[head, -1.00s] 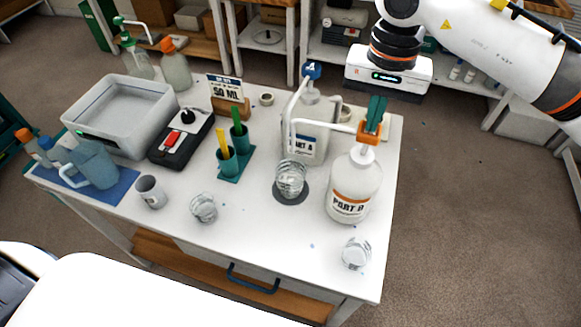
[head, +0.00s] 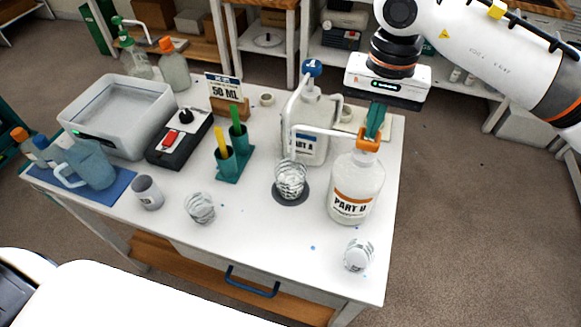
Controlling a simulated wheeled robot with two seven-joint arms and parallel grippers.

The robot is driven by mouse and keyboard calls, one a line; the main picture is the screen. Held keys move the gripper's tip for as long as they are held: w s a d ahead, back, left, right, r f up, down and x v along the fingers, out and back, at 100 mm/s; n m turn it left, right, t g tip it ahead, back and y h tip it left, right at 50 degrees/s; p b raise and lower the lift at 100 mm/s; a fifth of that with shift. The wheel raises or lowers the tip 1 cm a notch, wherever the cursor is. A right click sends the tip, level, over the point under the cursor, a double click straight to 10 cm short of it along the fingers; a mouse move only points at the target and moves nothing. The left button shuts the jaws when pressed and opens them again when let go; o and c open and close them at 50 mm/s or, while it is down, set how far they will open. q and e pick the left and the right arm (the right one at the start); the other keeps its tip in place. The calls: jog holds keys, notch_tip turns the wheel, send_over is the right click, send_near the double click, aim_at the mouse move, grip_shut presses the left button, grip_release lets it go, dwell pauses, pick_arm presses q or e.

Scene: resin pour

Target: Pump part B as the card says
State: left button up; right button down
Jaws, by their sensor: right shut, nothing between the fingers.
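The part B bottle (head: 356,190), white with an orange band, stands upright at the table's right side. Its orange pump head (head: 368,141) sits low, close to the bottle's shoulder. Its white spout (head: 322,131) reaches left. A clear ribbed cup (head: 291,178) stands on a dark round pad (head: 290,199) below the spout's end. My right gripper (head: 374,122) is shut and empty, its green fingers pointing down on top of the pump head. The card (head: 224,90) reads 50 ML. My left gripper is not in view.
The part A bottle (head: 310,125) with a blue pump top stands just behind. Clear cups (head: 200,208) (head: 358,255) stand at the front. A green holder (head: 232,165), a black device (head: 180,140) and a grey tub (head: 115,115) fill the left. The front middle is clear.

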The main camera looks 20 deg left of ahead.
jog(key=shift+f, duration=0.1)
jog(key=shift+r+p, duration=0.85)
jog(key=shift+r, duration=0.8)
jog(key=shift+f+b, duration=0.75)
jog(key=shift+f, duration=0.1)
jog(key=shift+r, duration=0.1)
jog(key=shift+r+p, duration=0.45)
jog(key=shift+r, duration=0.35)
notch_tip(320, 180, up, 6)
jog(key=p, duration=0.3)
jog(key=shift+p, duration=0.3)
